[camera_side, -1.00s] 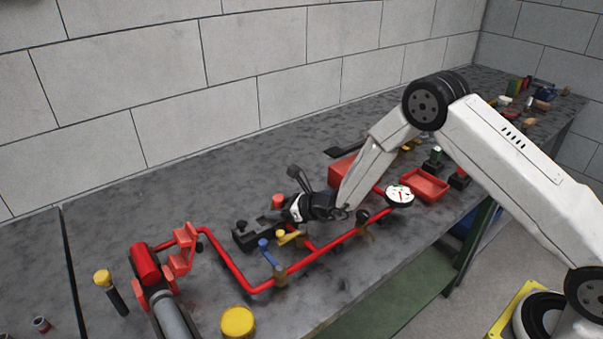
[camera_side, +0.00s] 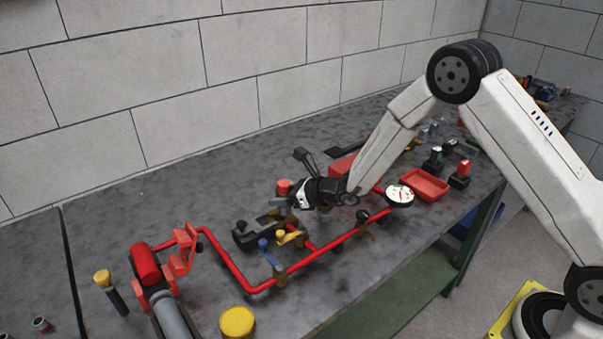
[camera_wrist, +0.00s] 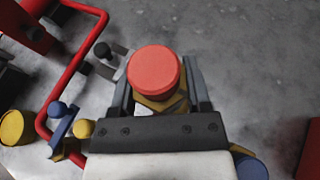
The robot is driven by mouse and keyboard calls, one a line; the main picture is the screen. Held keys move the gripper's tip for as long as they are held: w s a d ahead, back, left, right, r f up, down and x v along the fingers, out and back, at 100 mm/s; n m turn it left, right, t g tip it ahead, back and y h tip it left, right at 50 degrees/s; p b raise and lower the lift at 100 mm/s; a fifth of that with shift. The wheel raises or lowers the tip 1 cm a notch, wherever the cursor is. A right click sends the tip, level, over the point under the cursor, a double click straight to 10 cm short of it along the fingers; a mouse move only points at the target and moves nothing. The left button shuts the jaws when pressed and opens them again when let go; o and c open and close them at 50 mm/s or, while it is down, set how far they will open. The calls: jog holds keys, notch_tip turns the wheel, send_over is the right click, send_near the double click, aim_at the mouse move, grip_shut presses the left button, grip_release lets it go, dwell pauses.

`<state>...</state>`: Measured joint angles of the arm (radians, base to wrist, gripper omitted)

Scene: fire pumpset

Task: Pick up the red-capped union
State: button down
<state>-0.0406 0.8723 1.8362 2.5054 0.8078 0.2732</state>
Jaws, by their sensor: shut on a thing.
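The red-capped union (camera_side: 284,187) has a round red cap over a brass-coloured body. In the side view it stands up between the fingers of my gripper (camera_side: 280,203), above the dark block (camera_side: 252,236). In the wrist view the red cap (camera_wrist: 154,73) fills the space between the two grey fingers of my gripper (camera_wrist: 158,90), with the brass body (camera_wrist: 160,104) just under it. My gripper is shut on the union. The union's lower end is hard to make out.
A red pipe run (camera_side: 225,260) with blue-handled (camera_side: 264,245) and yellow-handled valves lies in front of my gripper. A pressure gauge (camera_side: 400,196) and a red tray (camera_side: 425,184) are to the right. A yellow round cap (camera_side: 238,321) lies at the front. The bench toward the wall is bare.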

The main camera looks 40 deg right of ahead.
jog(key=r, duration=0.1)
jog(key=s+r, duration=0.2)
jog(key=shift+s+d+r, duration=0.2)
jog(key=shift+s+r, duration=0.05)
jog(key=shift+r, duration=0.05)
send_near(287, 188)
jog(key=shift+s+a+r, duration=0.1)
jog(key=shift+s+a, duration=0.35)
jog(key=shift+a, duration=0.25)
jog(key=shift+s+a, duration=0.4)
jog(key=shift+a, duration=0.3)
